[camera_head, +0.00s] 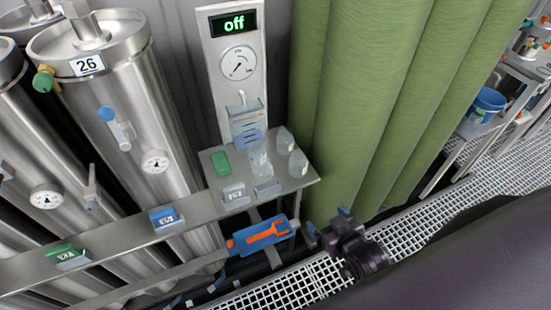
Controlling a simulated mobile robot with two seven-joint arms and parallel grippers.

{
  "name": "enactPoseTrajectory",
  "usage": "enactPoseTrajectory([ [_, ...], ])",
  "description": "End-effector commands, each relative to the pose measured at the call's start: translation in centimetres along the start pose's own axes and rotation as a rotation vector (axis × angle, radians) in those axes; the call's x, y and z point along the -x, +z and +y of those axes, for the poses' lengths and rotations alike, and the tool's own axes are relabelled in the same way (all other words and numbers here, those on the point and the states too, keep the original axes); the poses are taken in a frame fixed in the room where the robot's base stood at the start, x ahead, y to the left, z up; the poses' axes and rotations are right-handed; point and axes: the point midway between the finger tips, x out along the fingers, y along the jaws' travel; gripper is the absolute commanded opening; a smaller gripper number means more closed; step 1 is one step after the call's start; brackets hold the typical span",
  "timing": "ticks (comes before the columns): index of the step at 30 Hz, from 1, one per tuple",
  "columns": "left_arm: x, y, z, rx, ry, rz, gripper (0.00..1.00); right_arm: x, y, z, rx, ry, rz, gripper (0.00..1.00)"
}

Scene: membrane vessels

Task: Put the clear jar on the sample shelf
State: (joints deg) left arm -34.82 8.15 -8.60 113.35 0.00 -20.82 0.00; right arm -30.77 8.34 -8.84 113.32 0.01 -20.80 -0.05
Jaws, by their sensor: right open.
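The small grey shelf (215,187) juts out below the gauge panel. A clear jar-like vessel (259,160) stands on it near the middle, and two clear cone-shaped bottles stand at its right, one behind (285,140) and one in front (298,163). I cannot tell for sure which is the task's clear jar. My right gripper (328,220) is open, with blue fingertips apart and nothing seen between them. It is below and right of the shelf, apart from the vessels. My left gripper is out of view.
A green block (220,163) and small labelled holders (235,191) share the shelf. A clear holder (246,116) hangs above. A blue-orange tool (262,236) is below. Steel vessels (150,100) stand left, green columns (350,100) right. White grating (310,284) covers the floor.

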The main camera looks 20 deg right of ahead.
Motion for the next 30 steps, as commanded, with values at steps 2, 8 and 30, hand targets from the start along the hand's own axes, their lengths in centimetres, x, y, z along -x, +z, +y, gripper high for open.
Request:
enactPoseTrajectory([
  [2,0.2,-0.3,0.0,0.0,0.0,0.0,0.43,-2.0,-3.6,-0.8,0.019,-0.025,0.063,0.88],
  [8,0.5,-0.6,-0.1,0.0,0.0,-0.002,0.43,-6.7,-10.9,-3.9,0.064,-0.096,0.164,0.88],
  [30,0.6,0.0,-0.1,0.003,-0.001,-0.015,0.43,-14.2,-13.0,-7.5,-0.031,-0.145,0.103,0.88],
])
